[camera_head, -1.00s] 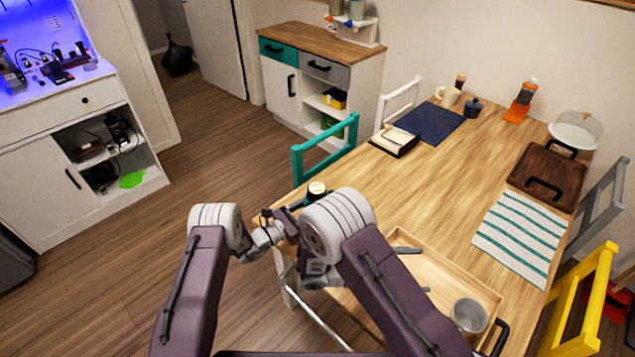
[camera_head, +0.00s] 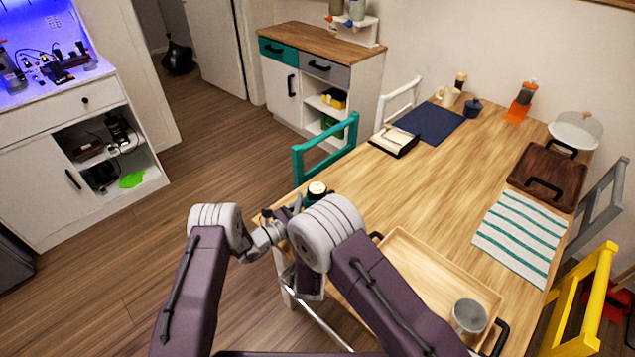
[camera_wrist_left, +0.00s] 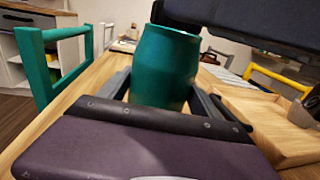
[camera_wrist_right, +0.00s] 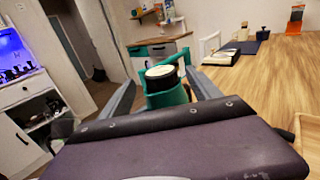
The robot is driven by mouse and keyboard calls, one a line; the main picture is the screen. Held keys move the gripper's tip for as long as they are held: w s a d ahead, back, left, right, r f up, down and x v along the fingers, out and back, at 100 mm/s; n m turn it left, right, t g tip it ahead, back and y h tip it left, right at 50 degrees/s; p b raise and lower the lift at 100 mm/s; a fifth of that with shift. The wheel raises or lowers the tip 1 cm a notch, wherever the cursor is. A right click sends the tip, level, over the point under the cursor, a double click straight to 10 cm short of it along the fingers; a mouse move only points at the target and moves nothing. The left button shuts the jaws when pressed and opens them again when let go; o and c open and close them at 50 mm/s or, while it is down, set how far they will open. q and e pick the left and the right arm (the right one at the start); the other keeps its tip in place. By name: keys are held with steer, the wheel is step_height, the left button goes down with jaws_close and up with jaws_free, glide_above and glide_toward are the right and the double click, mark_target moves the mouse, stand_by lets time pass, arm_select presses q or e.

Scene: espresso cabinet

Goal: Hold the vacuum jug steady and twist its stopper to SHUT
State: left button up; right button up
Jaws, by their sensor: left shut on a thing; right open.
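The vacuum jug (camera_head: 316,197) is teal with a dark collar and a cream stopper (camera_head: 317,187), upright at the table's near left edge. In the left wrist view my left gripper (camera_wrist_left: 165,85) is shut on the jug's teal body (camera_wrist_left: 166,62), one finger on each side; a dark part of my right arm hides the jug's top. In the right wrist view my right gripper (camera_wrist_right: 160,82) is open, its fingers either side of the jug's top, with the stopper (camera_wrist_right: 160,71) between them. Finger contact and any SHUT mark cannot be made out.
A wooden tray (camera_head: 415,262) with a grey metal cup (camera_head: 469,316) lies right of my right arm. A teal chair (camera_head: 327,147) stands behind the jug. The table's middle (camera_head: 425,190) is clear. A striped cloth (camera_head: 521,235) and brown board (camera_head: 548,176) lie farther right.

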mark_target(317, 183)
steer(key=w, duration=0.7)
steer(key=shift+w+d, duration=0.25)
steer(key=shift+w, duration=0.15)
steer(key=c, duration=1.4)
steer(key=shift+o, duration=0.2)
steer(key=shift+h, duration=0.3)
steer(key=m+h, duration=0.2)
steer(key=h, duration=0.1)
steer(key=shift+d+r+m+g, duration=0.1)
steer(key=shift+d+m+g, duration=0.2)
steer(key=shift+s+d+m+g+h, duration=0.1)
steer(key=shift+d+m+g+h, duration=0.15)
steer(key=shift+m+g+h, duration=0.8)
steer(key=shift+s+d+m+g+h, duration=0.15)
steer(key=shift+m+h, duration=0.6)
steer(key=shift+h, duration=0.9)
steer(key=o, duration=1.4)
steer(key=shift+c, duration=0.2)
